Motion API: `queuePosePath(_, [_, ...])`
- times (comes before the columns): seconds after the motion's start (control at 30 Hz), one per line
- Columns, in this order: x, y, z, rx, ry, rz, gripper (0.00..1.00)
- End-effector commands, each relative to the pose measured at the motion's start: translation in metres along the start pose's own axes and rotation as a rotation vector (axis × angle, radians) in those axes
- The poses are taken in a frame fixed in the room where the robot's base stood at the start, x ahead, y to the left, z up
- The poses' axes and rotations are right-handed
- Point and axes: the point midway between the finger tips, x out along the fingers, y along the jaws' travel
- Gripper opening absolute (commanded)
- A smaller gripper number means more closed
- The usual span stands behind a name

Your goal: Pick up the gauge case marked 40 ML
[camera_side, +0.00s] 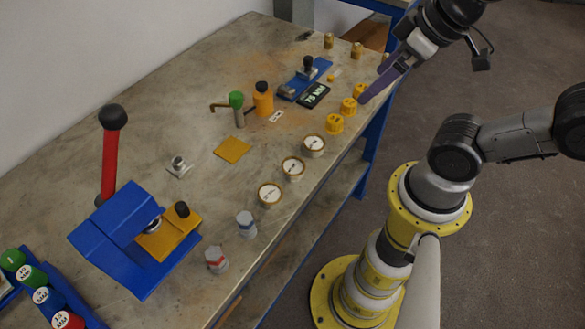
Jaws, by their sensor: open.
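Several small cases stand near the front edge of the bench, and I cannot read 40 ML on any of them. Three brass gauges with white dials form a row: the nearest (269,194), the middle one (293,168) and the farthest (314,145). Beyond them are three yellow cases, the nearest (335,123), the middle one (348,106) and the farthest (361,91), with dark marks too small to read.
Brass cylinders (328,41) stand at the far end. A blue fixture (306,78) lies beside a dark display (314,95). An orange bottle (263,99) and green-topped post (238,108) stand mid-bench. A blue press (125,235) and a rack of labelled coloured caps (48,297) are at left.

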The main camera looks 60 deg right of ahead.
Motion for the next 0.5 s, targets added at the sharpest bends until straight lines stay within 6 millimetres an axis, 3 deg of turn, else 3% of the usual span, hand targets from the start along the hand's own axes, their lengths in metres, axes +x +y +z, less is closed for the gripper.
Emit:
queuePosePath(0.13, [-0.004, 0.001, -0.015, -0.214, 0.023, 0.004, 1.0])
queuePosePath(0.27, [0.006, -0.001, -0.039, -0.477, -0.013, -0.015, 1.0])
queuePosePath(0.37, [0.026, -0.007, -0.059, -0.708, -0.07, -0.055, 1.0])
queuePosePath(0.5, [0.07, -0.022, -0.08, -1.009, -0.168, -0.147, 1.0])
